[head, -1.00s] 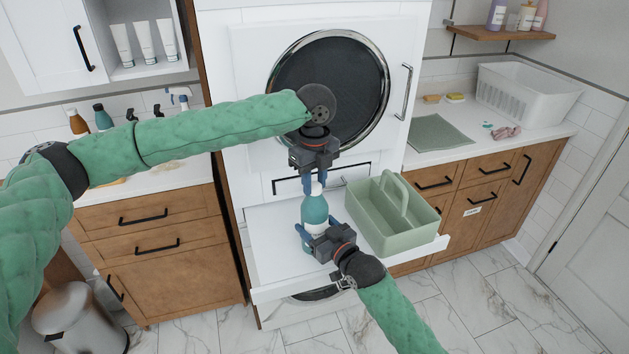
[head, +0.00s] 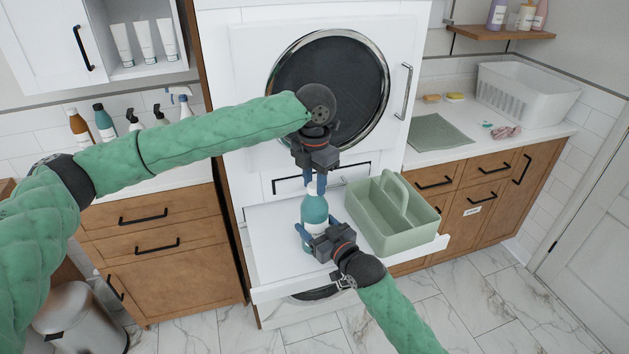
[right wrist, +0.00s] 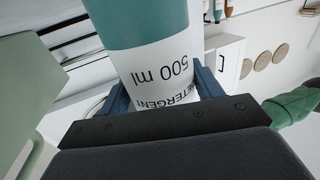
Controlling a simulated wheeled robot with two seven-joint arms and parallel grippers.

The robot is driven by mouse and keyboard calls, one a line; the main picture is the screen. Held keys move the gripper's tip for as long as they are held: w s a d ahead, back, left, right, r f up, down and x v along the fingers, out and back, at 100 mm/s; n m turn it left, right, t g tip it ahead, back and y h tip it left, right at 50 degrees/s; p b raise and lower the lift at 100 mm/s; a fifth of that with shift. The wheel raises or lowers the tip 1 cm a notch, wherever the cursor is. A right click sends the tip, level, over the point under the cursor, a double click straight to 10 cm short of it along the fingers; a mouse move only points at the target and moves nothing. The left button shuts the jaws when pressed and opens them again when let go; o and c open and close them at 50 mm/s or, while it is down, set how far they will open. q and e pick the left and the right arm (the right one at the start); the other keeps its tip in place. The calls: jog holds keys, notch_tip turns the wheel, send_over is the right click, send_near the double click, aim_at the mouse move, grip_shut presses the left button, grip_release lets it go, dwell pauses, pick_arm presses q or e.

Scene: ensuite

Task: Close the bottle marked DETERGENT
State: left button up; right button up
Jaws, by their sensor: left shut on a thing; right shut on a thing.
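The teal bottle (head: 314,209) stands upright on the white pull-out shelf. In the right wrist view its white label (right wrist: 165,80) reads "DETERGENT" and "500 ml", upside down. My right gripper (head: 316,241) is shut around the lower part of the bottle, with one blue finger on each side. My left gripper (head: 316,187) points straight down over the bottle's top and is shut on the cap there. The fingers mostly hide the cap and neck, so I cannot tell how the cap sits on the neck.
The pull-out shelf (head: 275,255) carries a green caddy (head: 385,235) close to the right of the bottle. The dryer front (head: 250,150) rises behind. Several bottles stand on the left counter (head: 165,180). The shelf left of the bottle is clear.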

pick_arm(q)
jog(key=m, duration=0.3)
jog(key=shift+w, duration=0.1)
jog(key=o, duration=0.9)
jog(key=shift+r, duration=0.15)
jog(key=shift+r, duration=2.15)
jog(key=shift+c, duration=0.2)
